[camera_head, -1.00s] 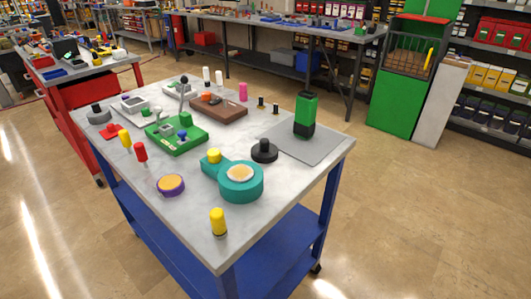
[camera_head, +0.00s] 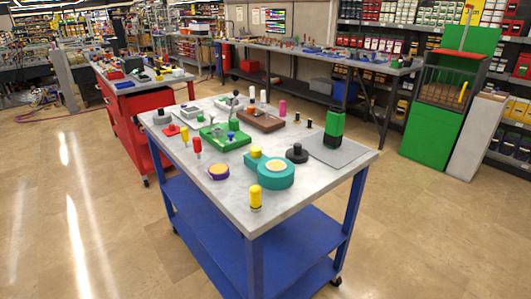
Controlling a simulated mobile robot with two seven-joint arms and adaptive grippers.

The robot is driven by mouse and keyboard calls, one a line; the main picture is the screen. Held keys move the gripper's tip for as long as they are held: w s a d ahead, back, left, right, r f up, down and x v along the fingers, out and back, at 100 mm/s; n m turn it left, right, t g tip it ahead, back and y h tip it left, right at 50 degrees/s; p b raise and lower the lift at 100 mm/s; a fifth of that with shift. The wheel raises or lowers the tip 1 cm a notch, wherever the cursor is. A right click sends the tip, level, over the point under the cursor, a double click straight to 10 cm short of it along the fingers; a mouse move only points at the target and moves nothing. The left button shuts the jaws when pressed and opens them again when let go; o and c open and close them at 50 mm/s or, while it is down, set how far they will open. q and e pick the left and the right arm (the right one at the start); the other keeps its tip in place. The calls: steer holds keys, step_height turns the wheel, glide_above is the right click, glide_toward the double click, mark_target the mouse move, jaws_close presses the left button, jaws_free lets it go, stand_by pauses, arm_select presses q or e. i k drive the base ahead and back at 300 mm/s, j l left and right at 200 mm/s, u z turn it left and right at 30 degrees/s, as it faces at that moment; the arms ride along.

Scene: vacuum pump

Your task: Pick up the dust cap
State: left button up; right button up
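The vacuum pump appears to be the teal round body (camera_head: 277,174) on the near part of the blue cart's grey top (camera_head: 228,192). A small yellow cap (camera_head: 255,152) sits on its side arm. A black disc with a knob (camera_head: 297,154) lies to its right and a purple disc with a yellow face (camera_head: 218,172) to its left. A yellow cylinder (camera_head: 255,196) stands upright near the front edge. I cannot tell for certain which of these is the dust cap. Neither of my grippers is in view.
A green tray (camera_head: 222,138), a brown block (camera_head: 260,120) and several upright pegs occupy the cart's back half. A green and black block (camera_head: 334,126) stands on a grey mat (camera_head: 345,152) at right. A red cart (camera_head: 128,122) stands behind left. The floor in front is open.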

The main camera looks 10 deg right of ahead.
mark_target(296, 154)
steer(key=l+u, duration=0.1)
steer(key=u, duration=1.4)
steer(key=k+l, duration=0.1)
steer(key=l, duration=0.4)
steer(key=k+l, duration=0.1)
steer(key=l, duration=0.35)
steer(key=k+l, duration=0.1)
steer(key=l, duration=0.9)
steer(key=k+l, duration=0.15)
steer(key=l, duration=0.3)
steer(key=k+l, duration=0.1)
steer(key=l, duration=0.4)
steer(key=k+l, duration=0.1)
steer(key=l, duration=0.4)
steer(key=k+l+u, duration=0.1)
steer(key=l, duration=0.35)
